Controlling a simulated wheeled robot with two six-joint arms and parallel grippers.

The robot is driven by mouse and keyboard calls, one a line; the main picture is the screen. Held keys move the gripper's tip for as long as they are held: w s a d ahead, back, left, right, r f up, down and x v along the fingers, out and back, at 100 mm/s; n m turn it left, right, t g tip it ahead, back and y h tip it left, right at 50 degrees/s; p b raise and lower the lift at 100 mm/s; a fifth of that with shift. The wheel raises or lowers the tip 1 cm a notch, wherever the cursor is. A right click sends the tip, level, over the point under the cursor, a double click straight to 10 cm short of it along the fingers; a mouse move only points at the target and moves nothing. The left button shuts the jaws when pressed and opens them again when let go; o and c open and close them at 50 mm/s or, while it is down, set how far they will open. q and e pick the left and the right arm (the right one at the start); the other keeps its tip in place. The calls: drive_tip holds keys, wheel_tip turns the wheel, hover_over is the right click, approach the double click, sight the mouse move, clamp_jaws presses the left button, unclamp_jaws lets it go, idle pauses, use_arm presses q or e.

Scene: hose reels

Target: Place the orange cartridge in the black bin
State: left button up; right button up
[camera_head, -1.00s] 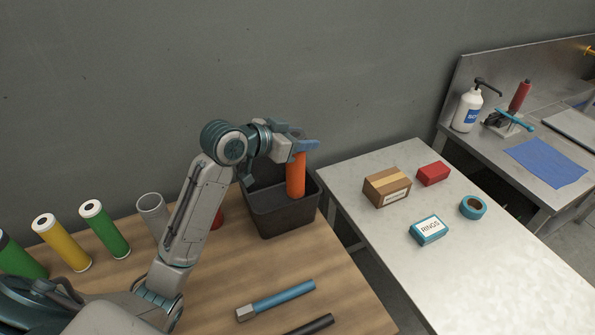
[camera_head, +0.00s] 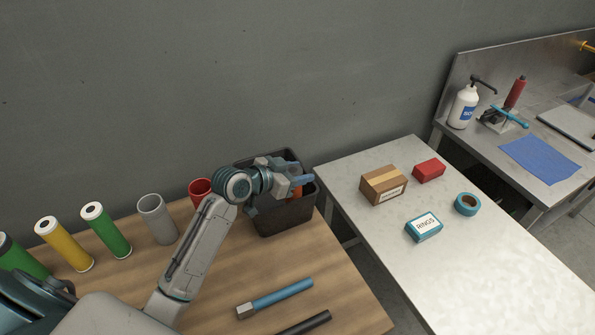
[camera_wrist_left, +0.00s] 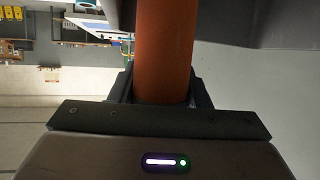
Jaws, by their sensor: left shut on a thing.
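The black bin (camera_head: 284,219) stands at the back right corner of the wooden table. My left gripper (camera_head: 299,184) is at the bin's opening, shut on the orange cartridge (camera_head: 297,193). Only a small part of the cartridge shows in the head view, between the fingers and inside the bin's outline; the gripper and bin hide the rest. In the left wrist view the cartridge (camera_wrist_left: 165,50) stands between the two fingers. Whether it touches the bin floor cannot be told. My right gripper is not in view.
Green (camera_head: 106,230), yellow (camera_head: 63,245) and grey (camera_head: 157,219) cylinders and a red cup (camera_head: 201,190) stand left of the bin. A blue-handled tool (camera_head: 275,298) lies in front. A white table (camera_head: 480,270) with boxes is at right.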

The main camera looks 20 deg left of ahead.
use_arm(q)
drive_tip(key=shift+f, duration=0.2)
drive_tip(key=o, duration=1.2)
drive_tip(key=shift+o, duration=0.6)
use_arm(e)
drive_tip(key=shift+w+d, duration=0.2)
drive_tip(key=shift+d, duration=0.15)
use_arm(q)
drive_tip(key=shift+r, duration=0.2)
drive_tip(key=shift+s+a+r, duration=0.1)
drive_tip(key=shift+s+a, duration=0.15)
drive_tip(key=shift+s, duration=0.2)
drive_tip(key=b+v, duration=0.2)
drive_tip(key=v, duration=0.4)
drive_tip(key=shift+s+r, duration=0.2)
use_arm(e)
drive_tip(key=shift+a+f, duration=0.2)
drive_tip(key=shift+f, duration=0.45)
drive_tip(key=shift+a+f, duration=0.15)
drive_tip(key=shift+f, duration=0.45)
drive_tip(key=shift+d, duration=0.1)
